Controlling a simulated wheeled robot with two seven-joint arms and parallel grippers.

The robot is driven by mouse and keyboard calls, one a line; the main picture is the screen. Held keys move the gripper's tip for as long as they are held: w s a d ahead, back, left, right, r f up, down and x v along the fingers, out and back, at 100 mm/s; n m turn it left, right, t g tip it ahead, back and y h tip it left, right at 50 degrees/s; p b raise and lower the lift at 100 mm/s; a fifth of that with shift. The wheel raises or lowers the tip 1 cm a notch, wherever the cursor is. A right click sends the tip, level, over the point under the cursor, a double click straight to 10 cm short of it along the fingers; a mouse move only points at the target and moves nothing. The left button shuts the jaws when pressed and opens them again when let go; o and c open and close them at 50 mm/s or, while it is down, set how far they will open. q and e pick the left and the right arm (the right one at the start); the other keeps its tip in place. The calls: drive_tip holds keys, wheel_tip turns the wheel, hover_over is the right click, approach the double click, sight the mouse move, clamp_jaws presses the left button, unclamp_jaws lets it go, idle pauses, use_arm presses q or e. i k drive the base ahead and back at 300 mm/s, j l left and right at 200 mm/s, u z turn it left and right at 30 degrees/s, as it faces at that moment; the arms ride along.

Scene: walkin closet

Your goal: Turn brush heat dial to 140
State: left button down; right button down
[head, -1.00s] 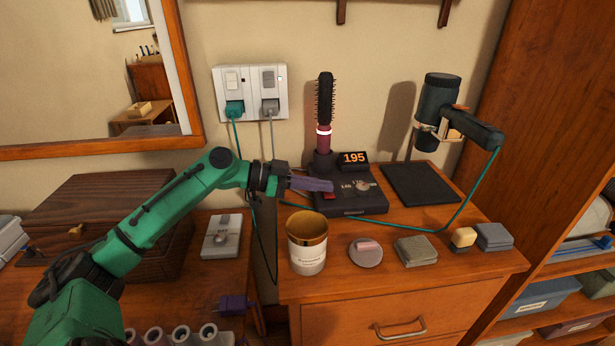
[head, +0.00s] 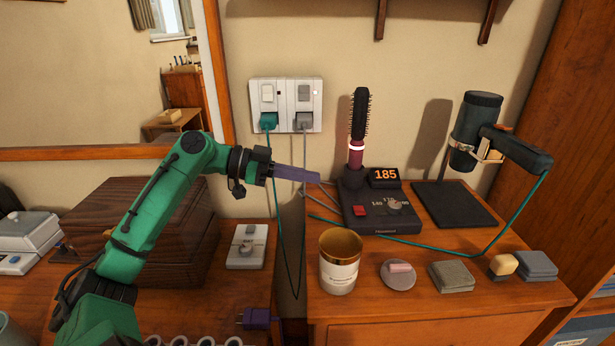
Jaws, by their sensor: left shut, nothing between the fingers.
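The hot brush base (head: 381,216) is a dark box on the right-hand wooden cabinet. A round grey dial (head: 394,206) sits on its top, with small number marks beside it that are partly hard to read. The orange display (head: 385,176) behind it reads 185. The round brush (head: 358,130) stands upright in the base, with a glowing ring on its handle. A red switch (head: 360,211) is left of the dial. My left gripper (head: 317,176) is shut and empty, left of the base and apart from the dial. My right gripper is out of view.
Cords hang from the wall outlet (head: 286,104); a teal one crosses in front of the base.

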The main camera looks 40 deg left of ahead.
sight(393, 206)
drive_tip(key=k+l, duration=1.2)
drive_tip(key=l, duration=0.2)
